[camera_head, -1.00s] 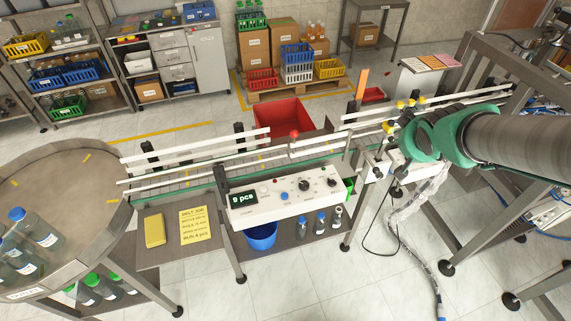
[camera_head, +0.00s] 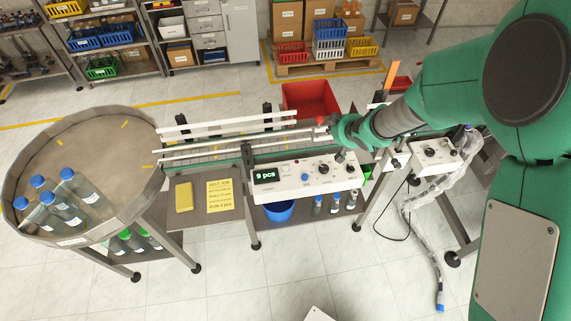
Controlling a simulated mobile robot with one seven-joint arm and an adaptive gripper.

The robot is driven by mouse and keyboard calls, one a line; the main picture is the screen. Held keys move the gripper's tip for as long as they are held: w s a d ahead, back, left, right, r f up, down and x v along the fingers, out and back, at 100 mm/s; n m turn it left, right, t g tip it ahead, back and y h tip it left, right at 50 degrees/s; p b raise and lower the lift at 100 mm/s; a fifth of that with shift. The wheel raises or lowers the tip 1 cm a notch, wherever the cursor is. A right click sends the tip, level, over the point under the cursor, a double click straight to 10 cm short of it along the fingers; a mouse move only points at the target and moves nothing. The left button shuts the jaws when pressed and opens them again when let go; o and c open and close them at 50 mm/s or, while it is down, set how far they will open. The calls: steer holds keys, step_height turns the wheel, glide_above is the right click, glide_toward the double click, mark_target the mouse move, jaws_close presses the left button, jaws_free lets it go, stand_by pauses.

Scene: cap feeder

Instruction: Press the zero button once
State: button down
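The white control box (camera_head: 290,187) is mounted on the front of the conveyor. Its dark display (camera_head: 265,175) at the left end reads "9 pcs" in green. A blue button (camera_head: 305,177) sits right of the display, with a black knob (camera_head: 323,168) further right. The button labels are too small to read, so I cannot tell which one is marked zero. My gripper (camera_head: 340,156) points down over the right end of the box, right of the blue button. Its dark fingertips are small, and I cannot tell whether they are open or touching the box.
White guide rails (camera_head: 225,124) run along the conveyor behind the box. A round table (camera_head: 75,150) with blue-capped bottles stands left. A second white control box (camera_head: 425,160) is at right. A yellow note (camera_head: 220,196) and blue bucket (camera_head: 279,211) are below.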

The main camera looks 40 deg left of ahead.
steer(key=s+a+f+n+g+y+p, duration=0.2)
steer(key=s+a+f+g+p, duration=0.1)
steer(key=s+a+f, duration=0.6)
steer(key=s+a+p, duration=0.1)
steer(key=a, duration=0.2)
steer(key=shift+s+a+f+n+g, duration=0.15)
steer(key=shift+s+n+g, duration=0.15)
steer(key=shift+s+n, duration=0.1)
steer(key=shift+f, duration=0.15)
steer(key=b, duration=0.6)
glide_above(286, 170)
step_height(286, 170, down, 6)
steer(key=shift+f, duration=0.1)
steer(key=shift+a+f+b, duration=0.1)
steer(key=shift+f+b, duration=0.65)
steer(key=shift+f, duration=0.4)
steer(key=shift+f, duration=0.85)
stand_by(1.1)
steer(key=shift+r, duration=0.1)
steer(key=shift+r+p, duration=0.55)
steer(key=shift+r, duration=0.2)
